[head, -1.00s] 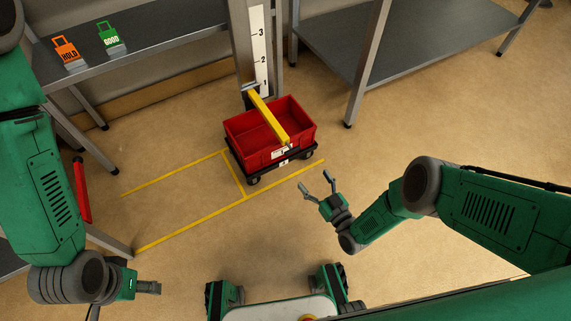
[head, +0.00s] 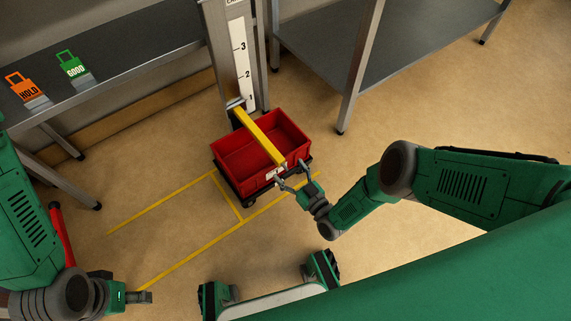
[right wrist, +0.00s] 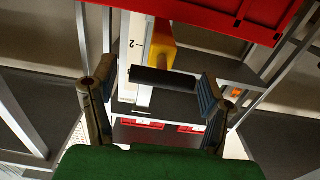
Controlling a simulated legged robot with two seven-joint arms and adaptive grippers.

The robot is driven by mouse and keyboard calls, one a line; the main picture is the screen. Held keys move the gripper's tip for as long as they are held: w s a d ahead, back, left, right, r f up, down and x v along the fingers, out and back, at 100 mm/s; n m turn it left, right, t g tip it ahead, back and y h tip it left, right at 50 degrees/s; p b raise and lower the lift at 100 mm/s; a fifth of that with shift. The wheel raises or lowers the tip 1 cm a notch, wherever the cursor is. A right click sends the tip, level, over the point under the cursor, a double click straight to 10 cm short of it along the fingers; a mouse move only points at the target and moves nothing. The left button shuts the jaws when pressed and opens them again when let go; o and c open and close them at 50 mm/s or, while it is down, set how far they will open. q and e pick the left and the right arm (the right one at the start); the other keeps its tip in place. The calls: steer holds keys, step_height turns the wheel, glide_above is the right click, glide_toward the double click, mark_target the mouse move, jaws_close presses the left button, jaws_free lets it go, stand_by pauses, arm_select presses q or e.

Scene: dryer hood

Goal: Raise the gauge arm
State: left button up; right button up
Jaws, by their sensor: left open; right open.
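The yellow gauge arm (head: 262,136) reaches out from a grey post (head: 219,50) with a white scale (head: 242,62) marked 1, 2, 3. It lies low, near the 1, across the top of a red bin (head: 240,160). In the right wrist view its yellow end (right wrist: 160,45) carries a black cylindrical grip (right wrist: 163,80). My right gripper (head: 292,176) is open at the bin's near side, by the arm's free end. In its wrist view the grip shows between the two spread fingers (right wrist: 157,78), with gaps visible. My left gripper (head: 145,297) is open and empty at lower left.
The bin sits on a dark wheeled base beside yellow floor lines (head: 190,253). An orange HOLD tag (head: 28,91) and a green GOOD tag (head: 74,67) lie on the left bench (head: 130,55). Another metal table (head: 400,40) stands at back right. Floor at right is clear.

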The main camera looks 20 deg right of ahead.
steer(key=shift+a, duration=0.1)
jaws_close()
step_height(320, 180, up, 30)
steer(key=p, duration=2.4)
steer(key=shift+w+r, duration=0.1)
jaws_free()
